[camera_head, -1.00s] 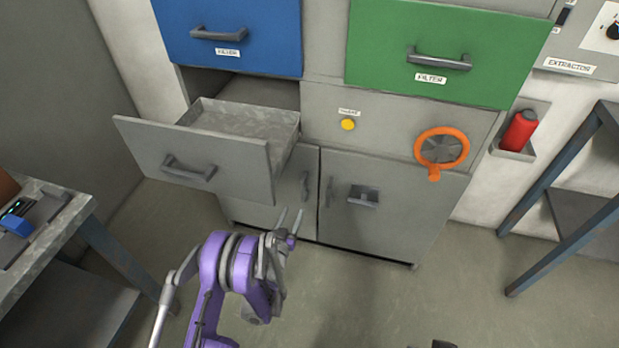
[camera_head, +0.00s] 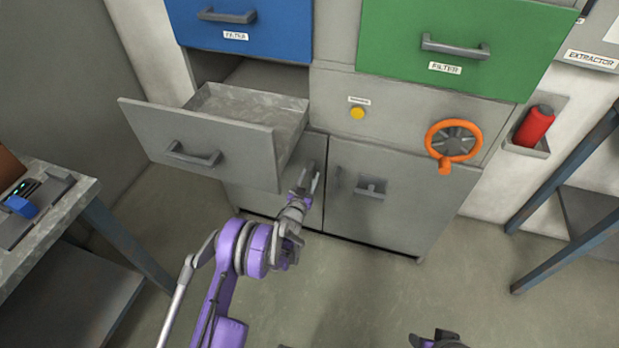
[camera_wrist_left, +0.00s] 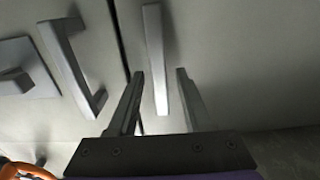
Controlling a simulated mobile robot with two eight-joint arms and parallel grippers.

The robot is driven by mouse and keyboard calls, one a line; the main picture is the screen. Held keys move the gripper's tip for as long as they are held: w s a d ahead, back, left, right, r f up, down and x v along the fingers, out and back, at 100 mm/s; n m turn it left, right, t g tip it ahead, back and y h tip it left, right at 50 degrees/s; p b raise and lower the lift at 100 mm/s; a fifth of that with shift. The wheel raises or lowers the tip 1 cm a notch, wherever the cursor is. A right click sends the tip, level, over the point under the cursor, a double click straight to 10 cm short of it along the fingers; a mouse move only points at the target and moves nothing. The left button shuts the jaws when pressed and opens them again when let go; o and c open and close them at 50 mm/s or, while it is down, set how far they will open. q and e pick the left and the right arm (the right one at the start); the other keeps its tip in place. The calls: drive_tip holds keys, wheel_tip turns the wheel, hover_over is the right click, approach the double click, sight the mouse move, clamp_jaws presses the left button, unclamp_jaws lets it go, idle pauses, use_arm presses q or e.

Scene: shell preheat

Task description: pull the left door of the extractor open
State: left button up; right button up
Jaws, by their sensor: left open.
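The extractor's grey left door (camera_head: 316,150) is shut, low on the cabinet and partly hidden by the pulled-out drawer and my arm. Its upright bar handle (camera_wrist_left: 155,60) shows in the left wrist view, lying between the fingers of my left gripper (camera_wrist_left: 160,90). The fingers are open and stand on either side of the handle's lower end in that view, with visible gaps. In the head view my left gripper (camera_head: 308,184) is in front of the left door.
A grey drawer (camera_head: 195,145) sticks out just above left of my gripper. The shut right door (camera_head: 385,205) has a bar handle and a latch. An orange wheel (camera_head: 453,145) sits above it. A bench (camera_head: 60,215) stands left; floor in front is clear.

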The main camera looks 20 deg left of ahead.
use_arm(q)
clamp_jaws()
idle(0.3)
idle(1.2)
